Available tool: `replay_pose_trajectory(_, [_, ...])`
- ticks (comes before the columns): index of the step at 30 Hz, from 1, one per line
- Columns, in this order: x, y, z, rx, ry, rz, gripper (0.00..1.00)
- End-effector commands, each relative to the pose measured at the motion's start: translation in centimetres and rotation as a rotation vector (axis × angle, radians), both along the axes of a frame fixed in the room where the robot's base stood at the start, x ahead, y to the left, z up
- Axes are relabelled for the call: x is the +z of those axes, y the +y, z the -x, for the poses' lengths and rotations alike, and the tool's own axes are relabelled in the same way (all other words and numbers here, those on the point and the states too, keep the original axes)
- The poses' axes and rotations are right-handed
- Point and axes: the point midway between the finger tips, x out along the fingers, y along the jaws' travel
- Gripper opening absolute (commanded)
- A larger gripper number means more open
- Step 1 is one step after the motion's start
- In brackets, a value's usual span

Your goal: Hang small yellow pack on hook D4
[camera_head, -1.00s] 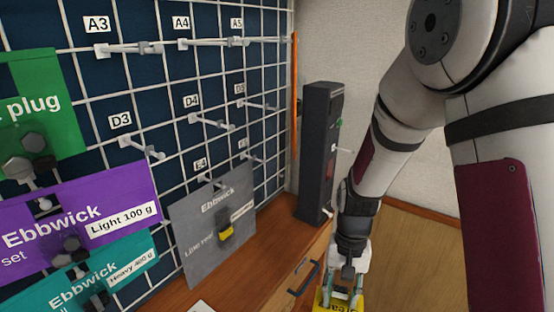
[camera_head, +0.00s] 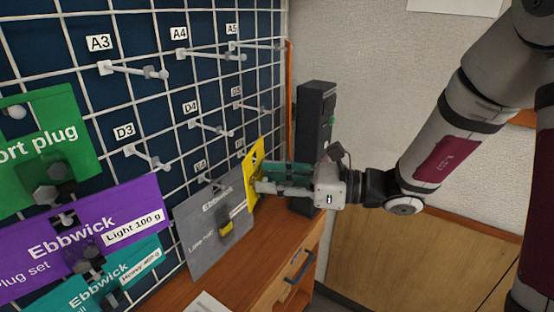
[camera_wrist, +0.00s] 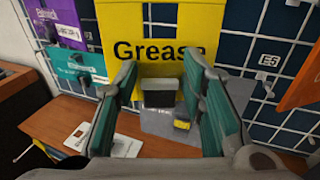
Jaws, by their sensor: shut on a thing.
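The small yellow pack (camera_head: 253,172) is held upright at the tips of my gripper (camera_head: 262,180), in front of the grid board. In the wrist view the yellow pack (camera_wrist: 160,28) reads "Grease" and has a dark block between my gripper's (camera_wrist: 160,95) teal fingers. Hook D4 (camera_head: 212,126) is a bare prong under its label, up and to the left of the pack in the head view.
A grey Ebbwick pack (camera_head: 205,240) hangs low, just left of the held pack. Purple (camera_head: 60,235), green (camera_head: 45,135) and teal (camera_head: 135,270) packs hang further left. A dark upright device (camera_head: 315,110) stands behind my gripper. Hook D3 (camera_head: 147,157) is bare.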

Motion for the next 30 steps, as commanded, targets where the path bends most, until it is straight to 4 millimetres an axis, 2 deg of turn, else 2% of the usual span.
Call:
replay_pose_trajectory(1, [1.1,-0.3,-0.3,-0.029,-0.009,-0.021,0.08])
replay_pose_trajectory(3, [2.0,-0.6,-0.8,-0.056,-0.016,-0.041,0.08])
replay_pose_trajectory(6, [2.6,-0.7,-1.1,-0.076,-0.021,-0.054,0.08])
replay_pose_trajectory(30, [2.1,2.3,-3.6,-0.076,-0.022,-0.054,0.08])
